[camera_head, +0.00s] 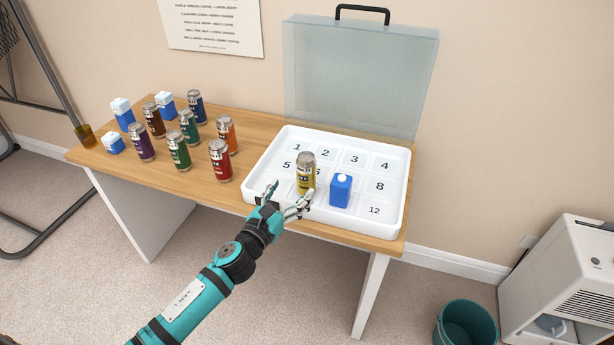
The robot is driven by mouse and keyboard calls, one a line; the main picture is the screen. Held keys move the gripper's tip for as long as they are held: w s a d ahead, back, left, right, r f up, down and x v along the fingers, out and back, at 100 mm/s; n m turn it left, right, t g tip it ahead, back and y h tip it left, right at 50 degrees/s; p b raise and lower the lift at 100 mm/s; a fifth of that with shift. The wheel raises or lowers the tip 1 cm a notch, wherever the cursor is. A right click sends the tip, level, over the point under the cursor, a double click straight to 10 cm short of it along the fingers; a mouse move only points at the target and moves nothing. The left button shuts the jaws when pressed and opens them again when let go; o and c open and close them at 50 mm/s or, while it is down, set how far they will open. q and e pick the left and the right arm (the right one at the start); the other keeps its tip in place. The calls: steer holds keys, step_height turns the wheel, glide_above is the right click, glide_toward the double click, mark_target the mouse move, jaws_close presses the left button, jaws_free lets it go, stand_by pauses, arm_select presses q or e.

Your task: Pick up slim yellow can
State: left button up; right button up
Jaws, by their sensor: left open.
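The slim yellow can (306,174) stands upright in the white numbered tray (262,166), just right of the cell marked 5. My left gripper (285,194) is open, in front of the can and a little to its left, over the tray's near rim. Its fingers point toward the tray, and nothing shows between them. I cannot tell whether the right finger touches the can. A blue carton (341,189) with a white cap stands in the tray right of the can. My right gripper is not in view.
Several cans, including a red one (220,160) and an orange one (227,134), and blue-white cartons (123,114) stand on the left of the wooden table (198,186). A clear lid (360,75) stands behind the tray. A teal bin (468,325) is on the floor at right.

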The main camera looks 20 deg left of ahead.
mark_target(301, 175)
arm_select(q)
steer(key=w, duration=0.3)
steer(key=shift+d, duration=0.35)
steer(key=shift+w+d, duration=0.1)
steer(key=shift+w, duration=0.5)
steer(key=w+b, duration=0.1)
steer(key=w, duration=0.4)
steer(key=shift+w+d+f+b, duration=0.1)
steer(key=shift+w+d+b, duration=0.1)
steer(key=shift+b, duration=0.2)
steer(key=shift+s, duration=0.1)
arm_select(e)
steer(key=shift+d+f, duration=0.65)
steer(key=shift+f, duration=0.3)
arm_select(q)
steer(key=c, duration=1.3)
steer(key=shift+c, duration=1)
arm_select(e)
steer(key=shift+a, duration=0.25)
arm_select(q)
steer(key=shift+a+r, duration=0.1)
steer(key=shift+r, duration=0.15)
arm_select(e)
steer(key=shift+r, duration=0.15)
